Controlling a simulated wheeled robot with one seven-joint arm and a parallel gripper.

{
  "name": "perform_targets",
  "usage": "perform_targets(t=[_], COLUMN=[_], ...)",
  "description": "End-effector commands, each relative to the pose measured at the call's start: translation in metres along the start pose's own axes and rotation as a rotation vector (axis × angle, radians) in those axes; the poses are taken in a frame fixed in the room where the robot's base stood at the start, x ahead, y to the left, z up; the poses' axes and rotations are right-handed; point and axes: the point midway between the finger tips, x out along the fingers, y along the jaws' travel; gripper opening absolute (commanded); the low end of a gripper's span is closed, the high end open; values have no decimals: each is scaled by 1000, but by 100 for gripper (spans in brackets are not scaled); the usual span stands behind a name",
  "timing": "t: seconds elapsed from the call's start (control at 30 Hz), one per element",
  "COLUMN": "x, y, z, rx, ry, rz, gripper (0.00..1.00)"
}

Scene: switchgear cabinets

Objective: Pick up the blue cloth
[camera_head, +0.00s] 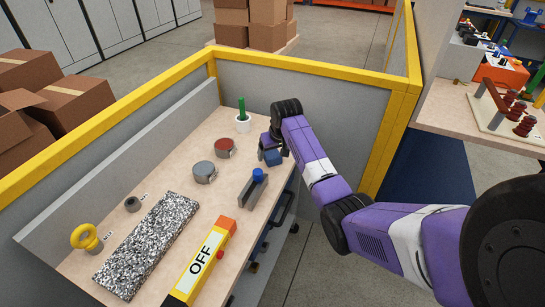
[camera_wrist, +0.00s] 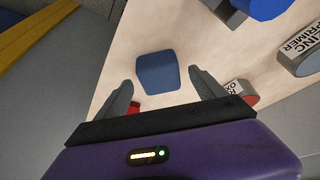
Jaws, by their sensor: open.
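The blue cloth (camera_wrist: 157,71) looks like a small blue block with rounded corners on the light wooden tabletop. In the wrist view it lies ahead of and between the two fingers of my gripper (camera_wrist: 160,92), with visible room on both sides. My gripper is open and empty. In the head view the gripper (camera_head: 268,147) is over the right far part of the table, and the blue cloth (camera_head: 273,157) shows just below it, partly hidden by the gripper. I cannot tell the exact height gap.
A grey holder with a blue knob (camera_head: 257,176) stands nearer. A yellow-framed partition (camera_head: 315,70) encloses the table's far side.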

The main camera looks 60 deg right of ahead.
Motion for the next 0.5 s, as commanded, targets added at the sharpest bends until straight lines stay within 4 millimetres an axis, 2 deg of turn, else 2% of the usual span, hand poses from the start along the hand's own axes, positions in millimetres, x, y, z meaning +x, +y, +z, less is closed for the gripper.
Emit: perform_targets(t=[0.13,0.43,0.5], x=[15,18,18], y=[0,0,0], z=[1,1,1], rx=[0,0,0], ry=[-1,1,1], rz=[0,0,0], gripper=[80,80,66])
